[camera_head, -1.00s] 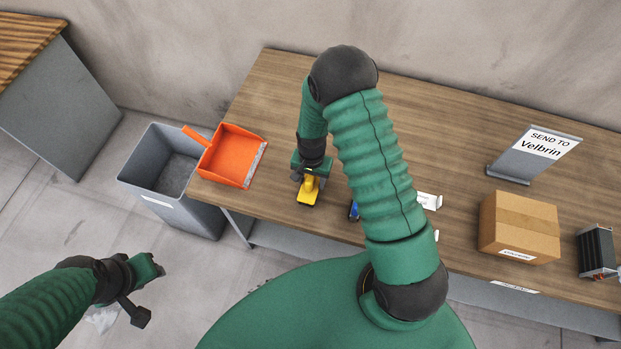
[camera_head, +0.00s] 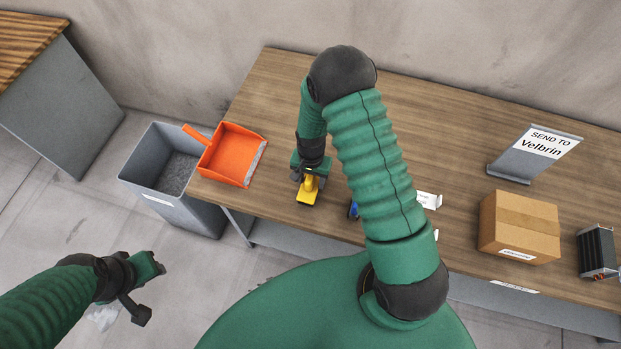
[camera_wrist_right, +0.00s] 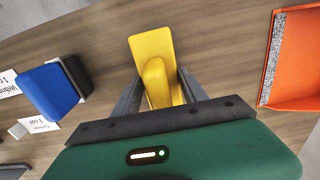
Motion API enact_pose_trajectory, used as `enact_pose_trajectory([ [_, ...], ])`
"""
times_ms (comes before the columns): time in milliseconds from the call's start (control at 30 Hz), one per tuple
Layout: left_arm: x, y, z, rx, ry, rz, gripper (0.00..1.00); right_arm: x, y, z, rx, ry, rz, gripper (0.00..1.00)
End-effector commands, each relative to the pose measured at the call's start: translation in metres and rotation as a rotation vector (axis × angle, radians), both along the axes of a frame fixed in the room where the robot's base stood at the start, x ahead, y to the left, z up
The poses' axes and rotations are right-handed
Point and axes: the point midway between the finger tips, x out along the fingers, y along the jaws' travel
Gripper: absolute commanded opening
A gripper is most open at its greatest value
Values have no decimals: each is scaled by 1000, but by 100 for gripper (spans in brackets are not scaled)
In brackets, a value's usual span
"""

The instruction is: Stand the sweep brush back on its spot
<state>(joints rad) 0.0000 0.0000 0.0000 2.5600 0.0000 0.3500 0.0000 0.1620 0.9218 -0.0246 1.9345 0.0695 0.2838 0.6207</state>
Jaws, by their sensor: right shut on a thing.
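The yellow sweep brush (camera_head: 308,192) is at the table's front left, under my right arm. My right gripper (camera_head: 310,176) is shut on it. In the right wrist view the brush (camera_wrist_right: 150,62) shows its flat yellow head beyond the fingers, with its yellow grip between the two grey fingers of my right gripper (camera_wrist_right: 160,95). Its underside is hidden, so I cannot tell whether it touches the table. My left gripper (camera_head: 150,290) hangs over the floor at the lower left, away from the table; its finger gap is unclear.
An orange dustpan (camera_head: 232,155) lies at the table's left end, beside a grey bin (camera_head: 165,190). A blue-and-black block (camera_wrist_right: 55,88) and small labels lie near the brush. A cardboard box (camera_head: 518,228) and a sign (camera_head: 535,153) stand on the right of the wooden table (camera_head: 270,95).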

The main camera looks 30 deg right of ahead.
Motion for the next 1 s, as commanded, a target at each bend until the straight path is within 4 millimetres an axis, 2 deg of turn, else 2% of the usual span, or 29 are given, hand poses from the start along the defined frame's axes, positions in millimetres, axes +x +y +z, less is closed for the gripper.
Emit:
enact_pose_trajectory([
  [867,0,0,-11,0,0,0,36,0,0,-16,0,0,0,3],
  [900,0,0,-12,0,0,0,36,0,0,-16,0,0,0,54],
  [1000,0,0,-12,0,0,0,36,0,0,-16,0,0,0,67],
])
